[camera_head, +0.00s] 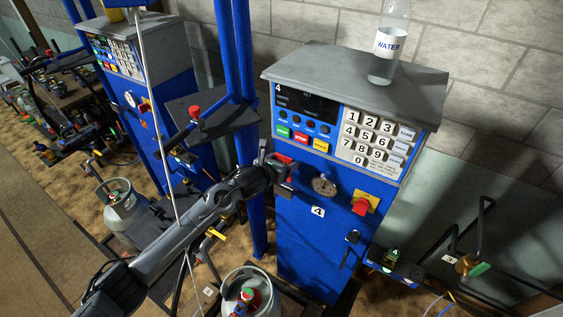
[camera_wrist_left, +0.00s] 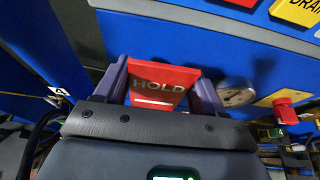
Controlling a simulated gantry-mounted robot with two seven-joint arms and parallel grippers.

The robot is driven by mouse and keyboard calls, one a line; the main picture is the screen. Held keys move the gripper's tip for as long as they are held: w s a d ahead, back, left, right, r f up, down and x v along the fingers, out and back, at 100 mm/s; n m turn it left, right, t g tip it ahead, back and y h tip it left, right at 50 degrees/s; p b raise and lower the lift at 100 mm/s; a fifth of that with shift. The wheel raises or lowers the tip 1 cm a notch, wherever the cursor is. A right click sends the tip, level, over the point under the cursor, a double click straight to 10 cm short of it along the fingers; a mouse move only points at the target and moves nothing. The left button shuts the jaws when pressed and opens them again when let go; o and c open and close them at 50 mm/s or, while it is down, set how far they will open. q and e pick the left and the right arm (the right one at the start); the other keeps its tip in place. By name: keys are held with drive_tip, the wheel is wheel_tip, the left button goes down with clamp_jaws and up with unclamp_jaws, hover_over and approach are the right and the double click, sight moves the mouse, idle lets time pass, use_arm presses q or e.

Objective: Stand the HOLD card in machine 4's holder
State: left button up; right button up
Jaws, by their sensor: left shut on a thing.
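The red HOLD card (camera_wrist_left: 158,86) is gripped between the two dark fingers of my left gripper (camera_wrist_left: 161,80) in the left wrist view, its lettering facing the camera. In the head view, my left gripper (camera_head: 279,168) is at the front of machine 4 (camera_head: 310,240), just below the left end of its button panel, and a bit of the red card (camera_head: 283,159) shows there. The blue machine carries a white 4 label (camera_head: 318,211). I cannot make out the holder; the card and gripper cover that area. My right gripper is not in view.
A round gauge (camera_head: 324,185) and a red valve handle (camera_head: 361,207) sit right of the gripper. A water bottle (camera_head: 390,45) stands on the machine's grey top. A blue post (camera_head: 247,140) rises close to my arm. A gas cylinder (camera_head: 250,288) stands below.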

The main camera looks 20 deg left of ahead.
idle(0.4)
use_arm(q)
drive_tip(key=shift+f+b, duration=2.35)
drive_tip(key=shift+f, duration=0.1)
drive_tip(key=shift+f+b, duration=0.65)
drive_tip(key=shift+f, duration=0.05)
drive_tip(key=shift+f+b, duration=0.9)
drive_tip(key=shift+f, duration=0.1)
drive_tip(key=o, duration=1.1)
drive_tip(key=shift+s, duration=0.1)
drive_tip(key=v, duration=1)
drive_tip(key=shift+s+a+r+b, duration=0.1)
drive_tip(key=shift+s+r+b, duration=0.1)
drive_tip(key=shift+s+b, duration=0.15)
